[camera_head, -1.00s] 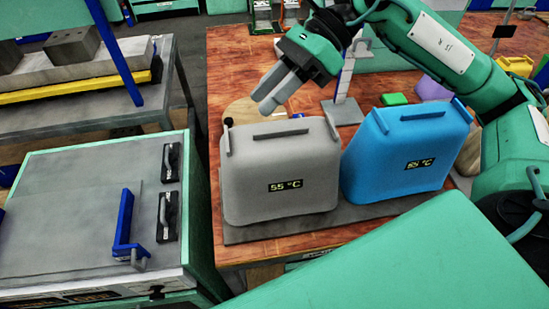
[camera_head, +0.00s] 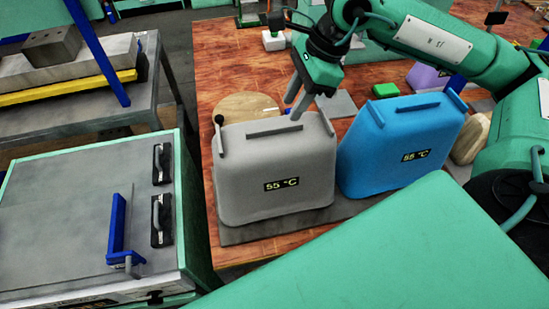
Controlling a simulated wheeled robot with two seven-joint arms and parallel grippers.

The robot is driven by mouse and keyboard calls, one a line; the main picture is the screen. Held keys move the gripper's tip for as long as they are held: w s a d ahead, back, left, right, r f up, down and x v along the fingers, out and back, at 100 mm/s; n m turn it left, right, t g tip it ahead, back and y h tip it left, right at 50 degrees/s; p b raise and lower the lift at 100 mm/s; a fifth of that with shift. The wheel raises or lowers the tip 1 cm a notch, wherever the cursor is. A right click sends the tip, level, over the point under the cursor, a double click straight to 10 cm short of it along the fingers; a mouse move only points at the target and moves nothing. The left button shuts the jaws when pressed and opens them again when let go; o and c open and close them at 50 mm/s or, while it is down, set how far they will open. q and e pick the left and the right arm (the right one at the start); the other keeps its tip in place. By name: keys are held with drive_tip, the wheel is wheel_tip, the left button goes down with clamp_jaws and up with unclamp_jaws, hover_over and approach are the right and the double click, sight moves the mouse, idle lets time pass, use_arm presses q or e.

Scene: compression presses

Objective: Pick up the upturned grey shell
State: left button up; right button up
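The grey shell (camera_head: 275,165) stands on a dark flat plate (camera_head: 240,236) on the wooden table. It has a bar and two side rails at its top and a display reading 55 °C on its front. A blue shell (camera_head: 400,145) of like shape, also reading 55 °C, stands just to its right. My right gripper (camera_head: 291,110) points down at the top back of the grey shell, near its right rail. Its two fingers look apart with nothing between them. I cannot tell whether a finger touches the shell. My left gripper is not in view.
A round wooden disc (camera_head: 243,104) lies behind the grey shell, with a dark knob on a stalk (camera_head: 219,120) at its left. A green block (camera_head: 385,90) and a purple piece (camera_head: 425,78) lie behind the blue shell. A grey-topped cabinet (camera_head: 70,215) stands at the left.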

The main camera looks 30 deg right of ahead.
sight(281, 127)
drive_tip(key=p+x, duration=0.2)
drive_tip(key=x, duration=0.2)
drive_tip(key=shift+s+a, duration=0.1)
drive_tip(key=shift+a+f, duration=0.2)
drive_tip(key=shift+f, duration=0.35)
drive_tip(key=shift+f+b, duration=0.25)
drive_tip(key=shift+b, duration=0.4)
clamp_jaws()
idle(1.2)
